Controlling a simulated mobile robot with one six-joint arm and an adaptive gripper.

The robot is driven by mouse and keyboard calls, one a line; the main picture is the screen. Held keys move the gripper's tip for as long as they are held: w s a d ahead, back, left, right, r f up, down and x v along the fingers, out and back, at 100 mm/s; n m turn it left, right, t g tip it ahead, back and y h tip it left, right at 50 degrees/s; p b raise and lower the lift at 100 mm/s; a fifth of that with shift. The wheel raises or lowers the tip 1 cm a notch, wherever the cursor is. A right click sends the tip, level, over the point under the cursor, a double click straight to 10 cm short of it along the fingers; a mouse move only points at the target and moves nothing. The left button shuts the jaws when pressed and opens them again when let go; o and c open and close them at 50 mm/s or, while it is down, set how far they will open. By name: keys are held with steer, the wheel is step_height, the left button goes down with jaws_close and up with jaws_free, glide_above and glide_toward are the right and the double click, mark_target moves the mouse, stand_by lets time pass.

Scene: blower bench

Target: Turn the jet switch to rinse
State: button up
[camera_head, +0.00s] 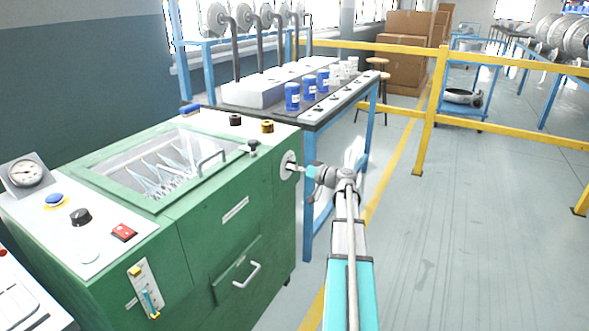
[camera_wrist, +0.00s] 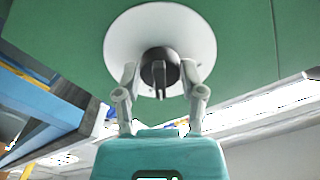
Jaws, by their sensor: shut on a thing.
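The jet switch, as far as I can tell, is the dark knob (camera_wrist: 159,70) on a round white plate (camera_wrist: 125,38). The plate (camera_head: 287,160) sits on the right side wall of the green machine (camera_head: 205,262). My gripper (camera_wrist: 163,84) has one finger on each side of the knob and is shut on it. In the head view my gripper (camera_head: 304,170) meets the plate from the right and hides most of the knob. A thin ridge stands upright on the knob in the wrist view. No rinse mark can be read.
A blue-legged bench (camera_head: 310,118) with blue jars (camera_head: 309,88) stands close behind the machine. Other knobs (camera_head: 267,126) and a black valve (camera_head: 253,147) sit on the machine's top.

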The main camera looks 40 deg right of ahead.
steer(key=shift+a+m, duration=0.1)
steer(key=shift+m, duration=1)
steer(key=o, duration=1.1)
steer(key=shift+o, duration=0.2)
steer(key=v, duration=1.2)
steer(key=shift+s, duration=0.1)
